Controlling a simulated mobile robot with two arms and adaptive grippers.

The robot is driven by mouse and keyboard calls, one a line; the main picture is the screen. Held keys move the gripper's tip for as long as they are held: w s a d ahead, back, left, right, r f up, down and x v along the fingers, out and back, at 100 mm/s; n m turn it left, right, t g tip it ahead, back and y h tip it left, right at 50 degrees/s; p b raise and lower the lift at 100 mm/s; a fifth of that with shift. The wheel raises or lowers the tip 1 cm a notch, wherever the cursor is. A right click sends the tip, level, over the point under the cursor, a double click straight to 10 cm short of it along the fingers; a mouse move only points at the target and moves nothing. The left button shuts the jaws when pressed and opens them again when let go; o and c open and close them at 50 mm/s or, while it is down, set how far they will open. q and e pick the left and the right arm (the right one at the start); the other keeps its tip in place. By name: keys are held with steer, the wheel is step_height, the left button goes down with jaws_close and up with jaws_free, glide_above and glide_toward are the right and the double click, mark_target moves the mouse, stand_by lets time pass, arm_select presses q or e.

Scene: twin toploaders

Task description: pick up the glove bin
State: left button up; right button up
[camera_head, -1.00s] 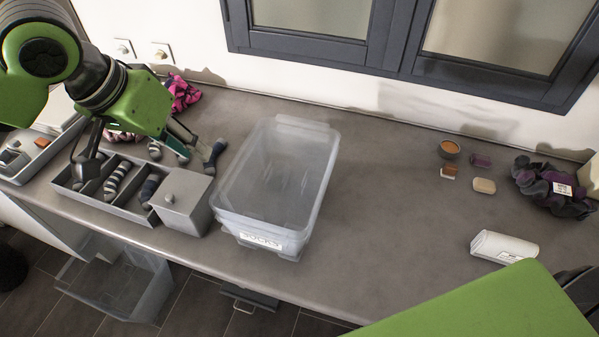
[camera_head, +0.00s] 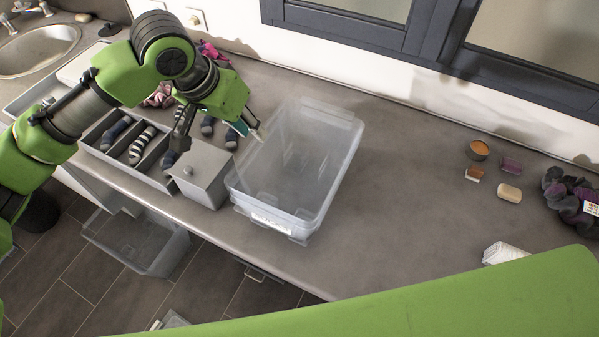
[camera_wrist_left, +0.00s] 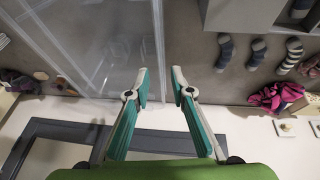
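A clear plastic bin (camera_head: 318,150) with a white label (camera_head: 270,222) stands upright on the grey counter; I cannot read the label. It also shows in the left wrist view (camera_wrist_left: 85,40), filling the left side. My left gripper (camera_head: 257,130) is at the bin's left side, near its rim, in the head view. In the left wrist view its two teal fingers (camera_wrist_left: 160,70) are apart with nothing gripped. The bin's side edge appears between the fingertips; I cannot tell the height between them. A second clear bin (camera_head: 135,240) is low by the floor. My right gripper is not seen.
A grey divided tray (camera_head: 112,160) with socks and a lidded grey box (camera_head: 203,178) stand left of the bin. A pink cloth (camera_wrist_left: 275,97) lies behind. The wall and window frame are behind.

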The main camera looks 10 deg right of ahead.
arm_select(q)
steer(key=x, duration=0.3)
steer(key=shift+w+d+f+p, duration=0.1)
steer(key=shift+w+f+p, duration=0.1)
steer(key=shift+p, duration=0.2)
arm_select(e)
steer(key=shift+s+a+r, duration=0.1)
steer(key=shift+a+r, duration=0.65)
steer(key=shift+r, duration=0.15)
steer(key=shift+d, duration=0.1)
arm_select(q)
steer(key=shift+f+p, duration=0.2)
steer(key=shift+p, duration=0.2)
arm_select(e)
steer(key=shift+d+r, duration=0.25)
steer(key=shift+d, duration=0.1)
arm_select(q)
jaws_close()
